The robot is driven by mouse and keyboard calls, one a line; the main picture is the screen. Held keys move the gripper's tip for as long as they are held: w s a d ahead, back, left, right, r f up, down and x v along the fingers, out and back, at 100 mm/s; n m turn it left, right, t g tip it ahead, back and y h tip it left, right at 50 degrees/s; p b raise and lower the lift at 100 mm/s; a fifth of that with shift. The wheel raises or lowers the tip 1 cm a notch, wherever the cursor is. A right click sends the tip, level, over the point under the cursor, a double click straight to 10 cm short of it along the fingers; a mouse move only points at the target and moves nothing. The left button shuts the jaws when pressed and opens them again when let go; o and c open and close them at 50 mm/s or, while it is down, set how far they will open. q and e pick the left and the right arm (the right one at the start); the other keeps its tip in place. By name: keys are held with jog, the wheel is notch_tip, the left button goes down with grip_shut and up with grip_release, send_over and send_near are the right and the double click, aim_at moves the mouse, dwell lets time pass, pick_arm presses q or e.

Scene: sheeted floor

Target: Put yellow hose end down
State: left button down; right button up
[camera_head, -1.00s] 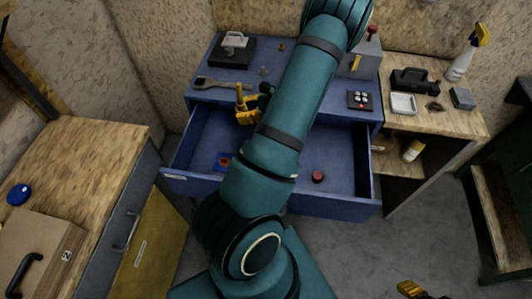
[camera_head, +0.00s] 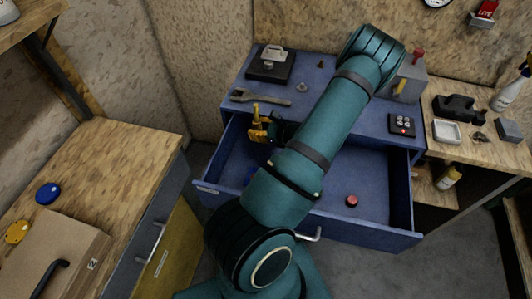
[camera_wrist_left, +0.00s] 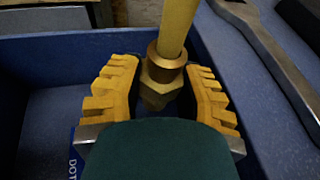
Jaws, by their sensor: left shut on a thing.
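The yellow hose end, a yellow tube (camera_head: 256,112) with a brass hex fitting (camera_wrist_left: 163,72), stands roughly upright in my left gripper (camera_head: 264,129). In the left wrist view the toothed yellow fingers of the left gripper (camera_wrist_left: 160,92) are on both sides of the fitting, and the tube (camera_wrist_left: 177,25) rises from it out of the frame. The gripper and hose end are over the back left of the open blue drawer (camera_head: 365,228). The fitting's lower end is partly hidden, so I cannot tell if it touches anything. My right gripper is out of view.
A wrench (camera_head: 262,97) lies on the blue cabinet top just behind the gripper. The drawer holds a red round piece (camera_head: 351,201) and a blue item (camera_head: 249,175), partly hidden by my arm. A grey box (camera_head: 408,80) and a button panel (camera_head: 401,125) stand at right.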

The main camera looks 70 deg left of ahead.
pick_arm(q)
notch_tip(320, 180, down, 11)
jog(key=shift+a+f+b, duration=0.1)
jog(key=shift+f+b, duration=0.05)
jog(key=shift+b, duration=0.6)
jog(key=shift+f, duration=0.1)
jog(key=c, duration=0.7)
grip_release()
jog(key=shift+r, duration=0.25)
jog(key=v, duration=1.2)
jog(key=shift+f+p, duration=0.1)
jog(key=shift+p, duration=0.2)
